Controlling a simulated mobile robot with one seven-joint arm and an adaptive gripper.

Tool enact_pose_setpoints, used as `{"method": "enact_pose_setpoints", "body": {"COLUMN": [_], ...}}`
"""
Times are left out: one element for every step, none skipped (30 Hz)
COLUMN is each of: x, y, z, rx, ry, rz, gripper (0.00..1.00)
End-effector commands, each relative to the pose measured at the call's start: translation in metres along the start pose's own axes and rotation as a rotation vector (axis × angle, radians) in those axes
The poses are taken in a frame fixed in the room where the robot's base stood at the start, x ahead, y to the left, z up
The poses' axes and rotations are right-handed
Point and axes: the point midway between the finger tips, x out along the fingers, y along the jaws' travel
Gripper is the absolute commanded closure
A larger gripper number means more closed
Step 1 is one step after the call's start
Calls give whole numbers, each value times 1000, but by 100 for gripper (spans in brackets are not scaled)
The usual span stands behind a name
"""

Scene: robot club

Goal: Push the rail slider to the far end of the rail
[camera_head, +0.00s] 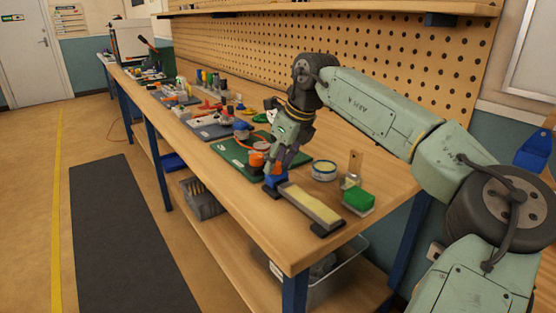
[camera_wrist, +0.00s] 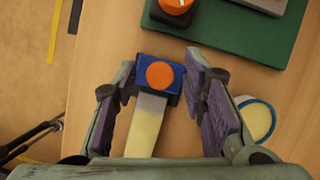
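The rail (camera_head: 312,206) is a pale yellowish bar with dark end blocks, lying near the bench's front edge. It also shows in the wrist view (camera_wrist: 145,125), running from the slider toward the bottom. The rail slider (camera_wrist: 152,74) is a blue block with a round orange knob (camera_wrist: 159,75) on top. In the head view the slider (camera_head: 276,181) is at the rail's end by the green board, partly hidden by my gripper (camera_head: 280,167). In the wrist view my gripper (camera_wrist: 161,68) is open, its fingers on either side of the slider. Whether a finger touches it is unclear.
A green board (camera_head: 232,150) with an orange-topped part (camera_head: 257,159) lies just beyond the slider.

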Motion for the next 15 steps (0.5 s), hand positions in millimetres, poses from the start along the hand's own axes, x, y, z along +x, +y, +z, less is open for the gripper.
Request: {"method": "enact_pose_setpoints", "body": {"x": [0, 0, 0, 0, 0, 0, 0, 0, 0, 0, 0, 0, 0, 0, 0], "y": [0, 0, 0, 0, 0, 0, 0, 0, 0, 0, 0, 0, 0, 0, 0], "z": [0, 0, 0, 0, 0, 0, 0, 0, 0, 0, 0, 0, 0, 0, 0], "rx": [0, 0, 0, 0, 0, 0, 0, 0, 0, 0, 0, 0, 0, 0, 0], "ry": [0, 0, 0, 0, 0, 0, 0, 0, 0, 0, 0, 0, 0, 0, 0], "rz": [0, 0, 0, 0, 0, 0, 0, 0, 0, 0, 0, 0, 0, 0, 0], "gripper": [67, 69, 72, 74, 76, 78, 80, 82, 85, 87, 89, 92, 94, 96, 98]}}
